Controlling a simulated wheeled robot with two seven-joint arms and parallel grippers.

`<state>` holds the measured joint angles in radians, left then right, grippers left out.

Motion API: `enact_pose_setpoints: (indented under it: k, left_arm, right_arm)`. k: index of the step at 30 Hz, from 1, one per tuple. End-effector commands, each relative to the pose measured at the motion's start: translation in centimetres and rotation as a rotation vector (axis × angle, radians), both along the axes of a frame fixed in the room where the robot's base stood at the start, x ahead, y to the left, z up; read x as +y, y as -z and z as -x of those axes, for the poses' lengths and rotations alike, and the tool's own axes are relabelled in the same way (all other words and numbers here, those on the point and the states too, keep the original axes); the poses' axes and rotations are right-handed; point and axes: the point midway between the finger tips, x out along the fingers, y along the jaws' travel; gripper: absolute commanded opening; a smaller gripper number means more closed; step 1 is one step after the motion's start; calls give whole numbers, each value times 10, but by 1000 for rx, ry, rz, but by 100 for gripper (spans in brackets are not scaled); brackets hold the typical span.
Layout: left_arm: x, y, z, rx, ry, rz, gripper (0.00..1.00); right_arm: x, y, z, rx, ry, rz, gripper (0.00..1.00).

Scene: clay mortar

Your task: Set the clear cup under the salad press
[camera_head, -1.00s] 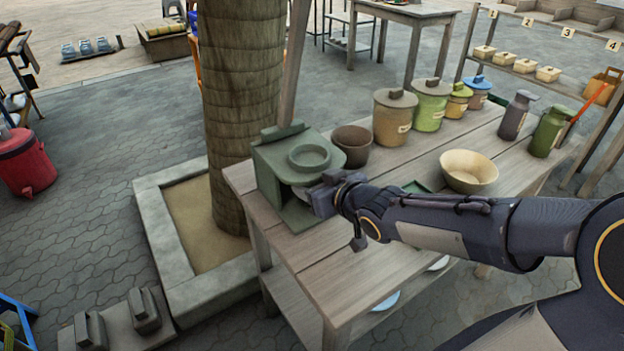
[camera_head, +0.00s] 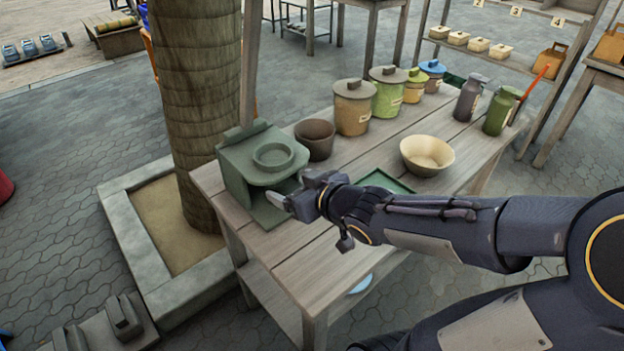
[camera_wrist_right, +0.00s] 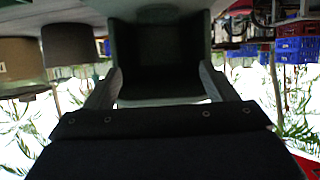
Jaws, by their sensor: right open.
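The dull green salad press (camera_head: 240,178) stands at the far left end of the wooden table, with a round ring on top and an open space below it. My right gripper (camera_head: 284,197) is at the front right of this space, close to the press base. In the right wrist view the gripper (camera_wrist_right: 160,88) has its two grey fingers apart, facing the dark inside of the press (camera_wrist_right: 160,45). I cannot make out the clear cup in either view; it may be hidden in the shaded press opening. My left gripper is not in view.
A brown pot (camera_head: 315,139) stands right beside the press. Lidded canisters (camera_head: 353,107) line the table's back edge. A cream bowl (camera_head: 427,155) and a green tray (camera_head: 390,181) lie right of my gripper. The front left of the tabletop (camera_head: 300,255) is clear.

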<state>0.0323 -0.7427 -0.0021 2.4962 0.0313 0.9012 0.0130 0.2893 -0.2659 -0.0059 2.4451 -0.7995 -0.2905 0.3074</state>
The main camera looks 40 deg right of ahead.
Motion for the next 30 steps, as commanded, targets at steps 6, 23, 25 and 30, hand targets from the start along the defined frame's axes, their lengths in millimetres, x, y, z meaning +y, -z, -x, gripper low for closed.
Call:
enact_pose_setpoints:
  k: [6,23,25,30]
  left_arm:
    - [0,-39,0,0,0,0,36]
    - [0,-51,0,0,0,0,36]
    - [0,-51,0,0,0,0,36]
    - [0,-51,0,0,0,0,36]
  right_arm:
    - [-2,-25,42,-3,-1,-4,78]
    - [-9,-12,105,352,204,-142,78]
    - [12,-10,123,459,175,-208,78]
    - [61,-14,161,647,45,-328,78]
